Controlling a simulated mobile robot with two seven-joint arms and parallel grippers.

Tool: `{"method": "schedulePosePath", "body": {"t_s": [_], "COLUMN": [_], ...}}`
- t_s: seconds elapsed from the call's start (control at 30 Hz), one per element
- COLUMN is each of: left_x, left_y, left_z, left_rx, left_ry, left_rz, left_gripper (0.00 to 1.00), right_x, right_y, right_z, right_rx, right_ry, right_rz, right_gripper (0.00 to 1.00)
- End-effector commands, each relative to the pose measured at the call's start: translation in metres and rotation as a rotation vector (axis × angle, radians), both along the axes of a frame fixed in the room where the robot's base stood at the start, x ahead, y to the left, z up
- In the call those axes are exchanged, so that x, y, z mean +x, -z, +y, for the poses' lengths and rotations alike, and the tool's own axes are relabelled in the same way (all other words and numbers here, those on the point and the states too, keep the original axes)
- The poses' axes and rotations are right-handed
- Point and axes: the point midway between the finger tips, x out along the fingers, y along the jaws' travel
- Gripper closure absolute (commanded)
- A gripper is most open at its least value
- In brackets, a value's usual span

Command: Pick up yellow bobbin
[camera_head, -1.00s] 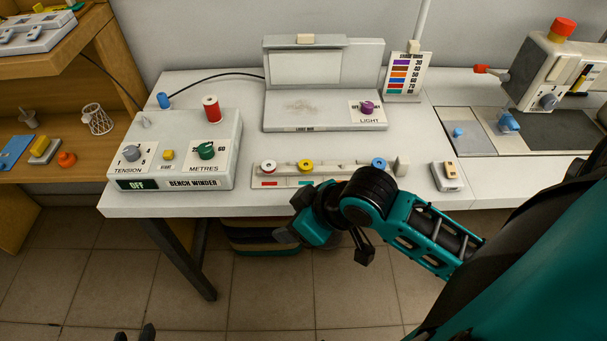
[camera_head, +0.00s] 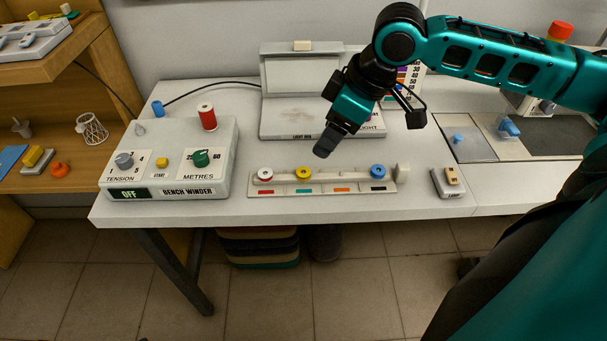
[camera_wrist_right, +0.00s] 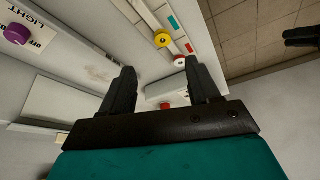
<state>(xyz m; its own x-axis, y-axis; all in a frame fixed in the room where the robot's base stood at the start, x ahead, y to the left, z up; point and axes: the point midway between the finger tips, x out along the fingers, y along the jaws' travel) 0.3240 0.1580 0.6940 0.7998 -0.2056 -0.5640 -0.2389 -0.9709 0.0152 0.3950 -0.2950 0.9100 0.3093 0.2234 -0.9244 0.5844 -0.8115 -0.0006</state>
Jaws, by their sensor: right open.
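The yellow bobbin (camera_head: 303,173) sits on the white bobbin rack (camera_head: 330,183) on the bench, between a white-and-red bobbin (camera_head: 265,174) at its left and a blue bobbin (camera_head: 377,171) farther right. My right gripper (camera_head: 325,146) is above the bench, behind and slightly right of the yellow bobbin, apart from it. In the right wrist view the fingers of the right gripper (camera_wrist_right: 158,78) are spread with nothing between them. The yellow bobbin (camera_wrist_right: 162,40) shows there beyond the fingertips.
The bench winder (camera_head: 170,160) with a red spool (camera_head: 207,117) stands at the left. The light box (camera_head: 290,115) is behind the rack, partly hidden by my right arm. A small switch box (camera_head: 446,183) lies right of the rack. The bench front is clear.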

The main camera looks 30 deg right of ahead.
Motion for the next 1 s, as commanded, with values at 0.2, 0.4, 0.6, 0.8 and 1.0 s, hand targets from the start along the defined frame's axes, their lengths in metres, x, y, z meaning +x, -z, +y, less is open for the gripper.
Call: {"method": "schedulePosePath", "body": {"t_s": [0.2,0.4,0.6,0.8,1.0], "left_x": [0.002,0.006,0.008,0.008,0.008], "left_y": [0.003,0.002,0.007,0.013,0.013], "left_z": [-0.007,-0.008,-0.008,-0.009,-0.009], "left_rx": [-0.012,-0.013,-0.014,-0.015,-0.015], "left_ry": [0.012,0.015,0.017,0.019,0.018], "left_rz": [-0.003,-0.01,-0.012,-0.014,-0.013], "left_gripper": [0.57,0.57,0.57,0.57,0.57], "right_x": [0.012,0.016,0.02,0.027,0.028], "right_y": [0.038,0.049,0.071,0.094,0.095], "right_z": [0.009,0.012,0.02,0.026,0.026], "right_rx": [0.002,0.0,0.003,0.001,-0.001], "right_ry": [0.001,-0.001,-0.001,-0.001,-0.001], "right_rz": [-0.001,-0.002,-0.001,-0.002,-0.003], "right_gripper": [0.39,0.39,0.39,0.39,0.39]}}
